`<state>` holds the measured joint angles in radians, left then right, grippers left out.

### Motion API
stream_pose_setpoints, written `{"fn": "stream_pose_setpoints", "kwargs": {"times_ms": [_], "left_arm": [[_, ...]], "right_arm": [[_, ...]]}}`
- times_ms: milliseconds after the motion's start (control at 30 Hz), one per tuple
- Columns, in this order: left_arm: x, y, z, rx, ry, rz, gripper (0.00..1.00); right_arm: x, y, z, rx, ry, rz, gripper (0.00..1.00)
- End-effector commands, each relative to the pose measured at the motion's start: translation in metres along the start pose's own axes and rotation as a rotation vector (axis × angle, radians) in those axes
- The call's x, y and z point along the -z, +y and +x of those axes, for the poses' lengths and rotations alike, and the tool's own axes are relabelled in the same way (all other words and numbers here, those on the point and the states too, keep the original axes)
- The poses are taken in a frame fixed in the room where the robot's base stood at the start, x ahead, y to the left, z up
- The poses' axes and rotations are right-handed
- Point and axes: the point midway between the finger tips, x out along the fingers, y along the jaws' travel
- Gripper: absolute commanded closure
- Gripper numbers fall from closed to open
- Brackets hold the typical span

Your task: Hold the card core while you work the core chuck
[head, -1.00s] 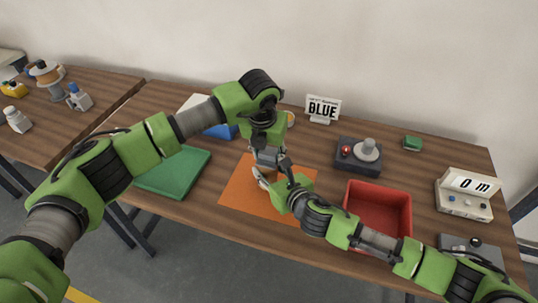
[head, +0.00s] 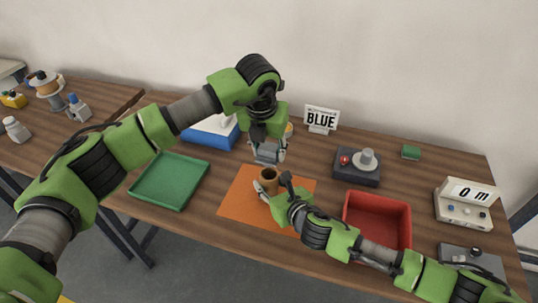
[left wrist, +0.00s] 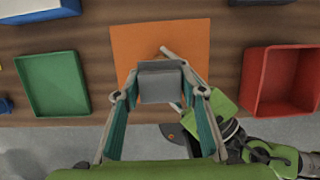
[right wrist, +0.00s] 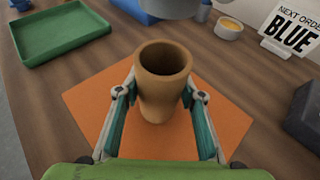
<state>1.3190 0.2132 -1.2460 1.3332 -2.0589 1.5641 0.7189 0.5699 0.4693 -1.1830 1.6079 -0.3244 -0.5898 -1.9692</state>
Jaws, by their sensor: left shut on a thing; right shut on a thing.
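The card core (head: 269,177), a brown open-topped tube, stands upright over the orange mat (head: 236,195). My right gripper (head: 273,187) is shut on its sides. In the right wrist view the core (right wrist: 162,92) is between the fingers and its open mouth is uncovered. My left gripper (head: 268,152) is above the core, shut on a grey block-like piece (left wrist: 162,83), which looks like the core chuck. The grey piece (right wrist: 170,6) also shows at the top of the right wrist view, apart from the core's rim. Its underside is hidden.
A green tray (head: 142,192) lies left of the mat and a red bin (head: 378,197) right of it. Behind are a blue box (head: 222,136), a BLUE sign (head: 321,119) and a dark box (head: 343,165) with a red button and grey knob. A display unit (head: 463,204) stands far right.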

Motion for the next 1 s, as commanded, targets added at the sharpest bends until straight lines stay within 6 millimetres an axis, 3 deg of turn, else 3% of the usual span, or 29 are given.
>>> {"fn": "stream_pose_setpoints", "kwargs": {"times_ms": [333, 367, 400, 433, 800, 1000], "left_arm": [[-0.002, 0.000, -0.009, 0.000, -0.001, 0.000, 1.00], [-0.002, 0.000, -0.009, 0.000, -0.001, 0.000, 1.00], [-0.002, 0.000, -0.009, 0.000, -0.001, 0.000, 1.00], [-0.002, 0.000, -0.009, 0.000, -0.001, 0.000, 1.00], [-0.002, 0.000, -0.008, 0.000, -0.001, 0.000, 1.00], [-0.002, 0.000, -0.008, 0.000, -0.001, 0.000, 1.00]], "right_arm": [[-0.002, 0.000, 0.000, -0.001, -0.002, 0.000, 1.00], [-0.002, 0.000, 0.000, -0.001, -0.003, 0.000, 0.59], [-0.002, 0.000, 0.000, -0.001, -0.003, 0.000, 0.49], [-0.002, 0.000, 0.000, -0.001, -0.003, 0.000, 0.44], [-0.001, 0.000, -0.002, -0.001, -0.002, 0.000, 0.44], [0.000, 0.000, -0.021, -0.002, -0.001, -0.001, 0.44]]}}
